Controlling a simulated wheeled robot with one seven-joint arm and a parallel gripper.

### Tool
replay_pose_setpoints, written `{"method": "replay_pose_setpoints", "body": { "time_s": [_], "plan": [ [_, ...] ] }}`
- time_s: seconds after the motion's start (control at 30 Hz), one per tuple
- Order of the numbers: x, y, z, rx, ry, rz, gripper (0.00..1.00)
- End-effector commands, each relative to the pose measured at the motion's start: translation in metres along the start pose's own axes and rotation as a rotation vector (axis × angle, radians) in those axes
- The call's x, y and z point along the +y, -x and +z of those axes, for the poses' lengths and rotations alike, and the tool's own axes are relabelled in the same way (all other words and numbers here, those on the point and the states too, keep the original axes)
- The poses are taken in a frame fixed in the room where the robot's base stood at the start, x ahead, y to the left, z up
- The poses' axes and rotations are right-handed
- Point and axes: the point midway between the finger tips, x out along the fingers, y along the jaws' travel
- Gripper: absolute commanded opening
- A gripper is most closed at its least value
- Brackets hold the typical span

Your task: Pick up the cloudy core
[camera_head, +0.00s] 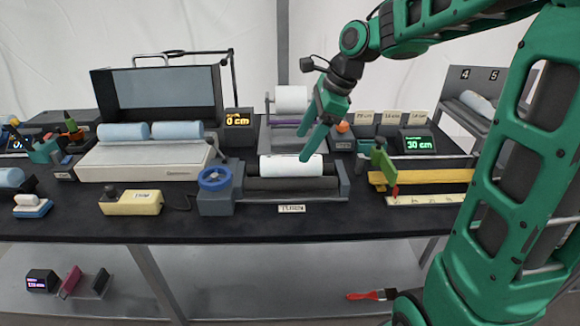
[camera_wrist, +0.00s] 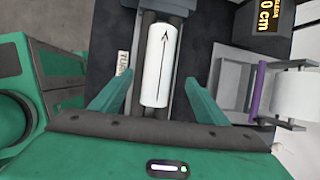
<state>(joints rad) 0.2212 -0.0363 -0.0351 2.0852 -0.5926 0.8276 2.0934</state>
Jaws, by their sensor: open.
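A white core (camera_head: 291,166), a short cylinder, lies on the dark rollers (camera_head: 290,184) of a cradle in the middle of the bench. In the wrist view the white core (camera_wrist: 157,65) shows a dark arrow along its length. My gripper (camera_head: 304,146) is above the cradle, pointing down. In the wrist view my gripper (camera_wrist: 160,79) is open, with one finger on either side of the core and visible gaps to both. Pale blue cores (camera_head: 124,132) lie on a cream machine at left. No label marks which core is cloudy.
A blue hand wheel (camera_head: 214,178) stands at the cradle's left, with a TURN label (camera_head: 291,209) in front. A white roll (camera_head: 291,99) on a stand is behind. A yellow box (camera_head: 132,202) lies left, and a yellow bar with a green clamp (camera_head: 381,158) right.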

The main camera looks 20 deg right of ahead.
Motion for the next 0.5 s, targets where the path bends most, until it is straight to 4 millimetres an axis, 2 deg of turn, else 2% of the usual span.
{"method": "replay_pose_setpoints", "body": {
  "time_s": [0.1, 0.33, 0.5],
  "plan": [
    [0.001, -0.015, 0.0, 0.0, -0.001, 0.003, 0.68],
    [0.002, -0.03, 0.0, 0.001, 0.001, 0.003, 0.68],
    [0.003, -0.054, 0.003, 0.001, 0.001, 0.003, 0.68]
  ]
}}
